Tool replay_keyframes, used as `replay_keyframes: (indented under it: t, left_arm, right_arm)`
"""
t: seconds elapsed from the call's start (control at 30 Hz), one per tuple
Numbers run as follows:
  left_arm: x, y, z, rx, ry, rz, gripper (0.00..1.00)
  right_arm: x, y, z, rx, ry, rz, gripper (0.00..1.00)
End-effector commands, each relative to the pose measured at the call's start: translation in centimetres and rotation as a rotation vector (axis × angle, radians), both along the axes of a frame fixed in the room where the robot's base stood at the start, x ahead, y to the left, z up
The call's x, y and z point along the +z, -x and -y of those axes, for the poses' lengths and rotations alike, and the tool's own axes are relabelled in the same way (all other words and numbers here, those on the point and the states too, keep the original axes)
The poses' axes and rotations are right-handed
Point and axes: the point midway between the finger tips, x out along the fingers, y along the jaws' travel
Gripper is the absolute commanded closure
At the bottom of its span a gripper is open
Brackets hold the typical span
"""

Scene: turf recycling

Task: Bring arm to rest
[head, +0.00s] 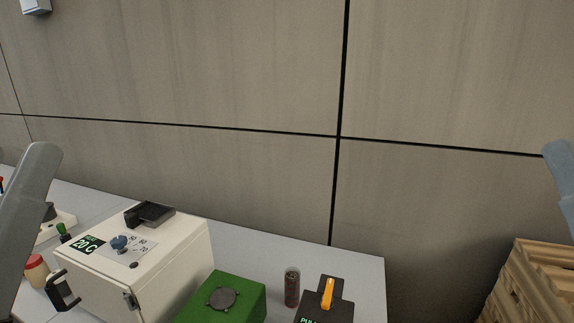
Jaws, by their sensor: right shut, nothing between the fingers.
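A grey link of my left arm (30,205) stands at the left edge, in front of the bench. A grey link of my right arm (562,170) shows at the right edge, in front of the wall. Both links leave the frame, and neither gripper's fingers are visible. I see nothing held by either arm.
A white box (180,260) with a blue knob and a "20 C" display stands on the grey bench (363,275). Beside it are a green unit (245,292), a dark cylinder (292,288) and a black device with an orange lever (328,294). Wooden slats (535,285) stand lower right.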

Motion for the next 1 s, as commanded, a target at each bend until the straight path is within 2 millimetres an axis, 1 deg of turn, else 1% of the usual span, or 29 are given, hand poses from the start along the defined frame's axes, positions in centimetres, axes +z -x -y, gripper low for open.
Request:
replay_keyframes:
  t: [0.03, 0.17, 0.2, 0.27, 0.3, 0.37, 0.4, 0.47, 0.5, 0.57, 0.6, 0.7, 0.8, 0.83, 0.9, 1.0]
  left_arm:
    - [4.6, 0.1, 0.0, 0.000, 0.000, 0.006, 0.50]
    - [9.6, 0.2, 0.0, 0.000, 0.001, 0.009, 0.50]
    - [11.3, 0.2, 0.0, 0.000, 0.001, 0.009, 0.50]
    - [14.0, 0.2, 0.0, 0.000, 0.000, 0.008, 0.50]
    - [15.9, 0.2, 0.0, 0.000, 0.000, 0.008, 0.50]
    - [18.9, 0.2, 0.0, 0.000, 0.000, 0.008, 0.50]
    - [20.9, 0.2, 0.0, 0.000, 0.000, 0.008, 0.50]
    - [23.9, 0.2, 0.0, 0.000, 0.000, 0.008, 0.50]
    - [25.8, 0.2, 0.0, 0.000, 0.000, 0.008, 0.50]
    - [28.7, 0.1, 0.0, 0.000, 0.000, 0.008, 0.50]
    - [30.6, 0.2, 0.0, 0.000, 0.000, 0.008, 0.50]
    - [34.5, 0.1, 0.0, 0.000, 0.000, 0.008, 0.50]
    - [36.9, 0.1, 0.0, 0.000, 0.000, 0.008, 0.50]
    - [37.3, 0.1, 0.0, 0.000, 0.000, 0.008, 0.50]
    - [37.9, 0.1, 0.0, 0.000, 0.000, 0.008, 0.50]
    - [37.8, 0.1, 0.0, 0.000, 0.000, 0.007, 0.50]
  right_arm:
    - [4.6, 0.1, -0.1, 0.008, 0.001, 0.005, 1.00]
    - [9.4, 0.0, -0.1, 0.009, 0.001, 0.003, 1.00]
    - [11.1, 0.0, -0.1, 0.009, 0.001, 0.003, 1.00]
    - [13.8, 0.0, -0.1, 0.009, 0.001, 0.002, 1.00]
    - [15.7, -0.1, -0.1, 0.009, 0.001, 0.002, 1.00]
    - [18.7, -0.1, -0.1, 0.009, 0.001, 0.002, 1.00]
    - [20.7, -0.1, -0.2, 0.009, 0.001, 0.002, 1.00]
    - [23.6, -0.1, -0.1, 0.009, 0.001, 0.001, 1.00]
    - [25.5, -0.1, -0.2, 0.010, 0.000, 0.001, 1.00]
    - [28.4, -0.1, -0.2, 0.010, 0.000, 0.001, 1.00]
    - [30.3, -0.1, -0.2, 0.010, 0.000, 0.001, 1.00]
    - [34.2, -0.1, -0.2, 0.010, 0.000, 0.000, 1.00]
    - [36.6, -0.1, -0.2, 0.010, 0.000, 0.000, 1.00]
    - [37.1, -0.1, -0.2, 0.010, 0.000, 0.000, 1.00]
    - [37.6, -0.1, -0.2, 0.010, 0.000, 0.000, 1.00]
    - [37.6, -0.1, -0.2, 0.010, 0.000, 0.000, 1.00]
